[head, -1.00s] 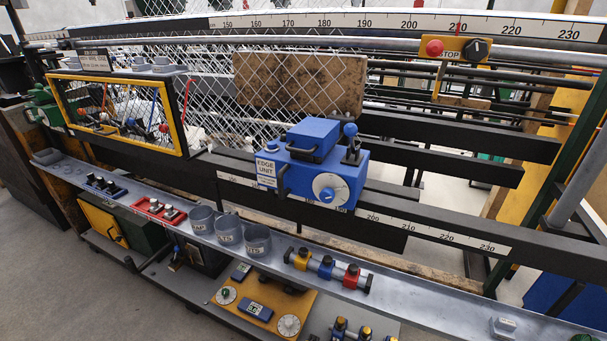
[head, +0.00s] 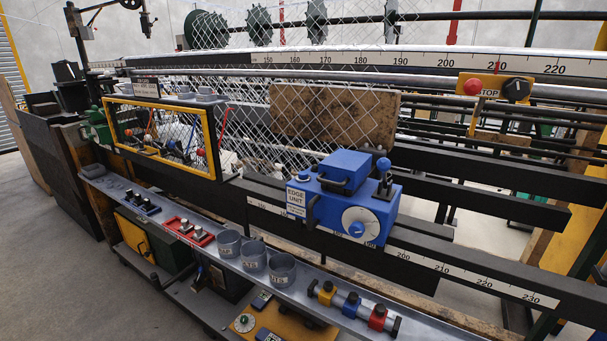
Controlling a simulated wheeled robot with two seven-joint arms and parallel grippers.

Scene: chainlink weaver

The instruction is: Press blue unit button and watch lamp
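The blue edge unit (head: 345,196) sits on the black rail with the number scale, right of centre in the head view. It has a white label reading "EDGE UNIT", a white dial (head: 360,225) and a lever with a blue knob (head: 384,166) on its right. A small blue button (head: 303,177) stands on its upper left, above the label. I cannot make out a lamp on the unit. Neither of my grippers is in view.
A yellow stop box (head: 492,88) with a red button is at upper right. Wire mesh and a wooden board (head: 332,117) stand behind the unit. A grey shelf (head: 215,254) in front holds cups and coloured parts. Open floor lies at left.

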